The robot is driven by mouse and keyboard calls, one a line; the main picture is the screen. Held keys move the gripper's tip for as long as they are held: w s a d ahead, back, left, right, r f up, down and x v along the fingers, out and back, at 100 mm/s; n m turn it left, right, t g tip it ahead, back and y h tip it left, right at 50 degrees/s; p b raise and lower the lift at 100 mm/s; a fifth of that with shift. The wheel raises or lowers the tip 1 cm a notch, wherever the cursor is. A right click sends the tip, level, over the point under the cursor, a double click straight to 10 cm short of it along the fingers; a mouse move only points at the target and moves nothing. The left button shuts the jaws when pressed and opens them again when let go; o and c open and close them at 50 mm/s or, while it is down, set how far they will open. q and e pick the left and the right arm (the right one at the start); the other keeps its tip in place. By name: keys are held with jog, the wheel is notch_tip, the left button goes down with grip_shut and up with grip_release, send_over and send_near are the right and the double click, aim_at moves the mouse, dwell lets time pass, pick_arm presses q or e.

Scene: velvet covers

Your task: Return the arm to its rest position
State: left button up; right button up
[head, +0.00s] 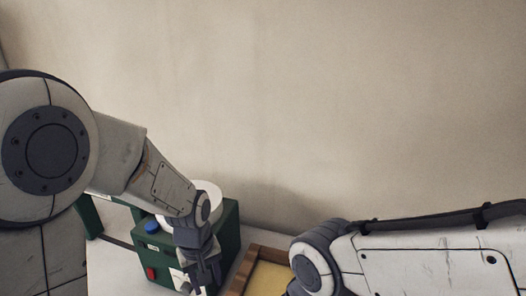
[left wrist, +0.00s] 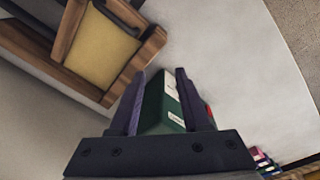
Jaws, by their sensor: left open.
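My left arm comes in from the left in the head view and reaches down in front of a green machine (head: 226,232). Its gripper (head: 207,272) points down there. In the left wrist view my left gripper (left wrist: 161,75) has its two fingers apart. A green block with white labels (left wrist: 163,108), which looks like part of the machine, shows between and beyond them. I cannot tell whether the fingers touch it. My right arm (head: 425,262) lies across the lower right of the head view, and its gripper cannot be made out.
The machine has a white round top (head: 209,192), a blue knob (head: 152,226) and a red button (head: 150,273). A wooden tray with a yellow inside (head: 240,277) is right of it, partly behind my right arm. Small colourful items (left wrist: 262,160) show in the left wrist view.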

pick_arm(q)
jog(key=s+a+m+t, duration=0.2)
jog(key=s+a+m, duration=0.1)
jog(key=a+m, duration=0.25)
jog(key=s+d+r+m+g, duration=0.1)
jog(key=s+d+r+m, duration=0.2)
jog(key=s+d, duration=0.3)
jog(key=s+d+r+m+g, duration=0.1)
jog(key=s+d+r+m, duration=0.2)
jog(key=s+d, duration=0.4)
jog(key=shift+s+d+r+m+g+h, duration=0.15)
jog(key=shift+s+r+m+g+h, duration=0.2)
jog(key=shift+s+m, duration=0.35)
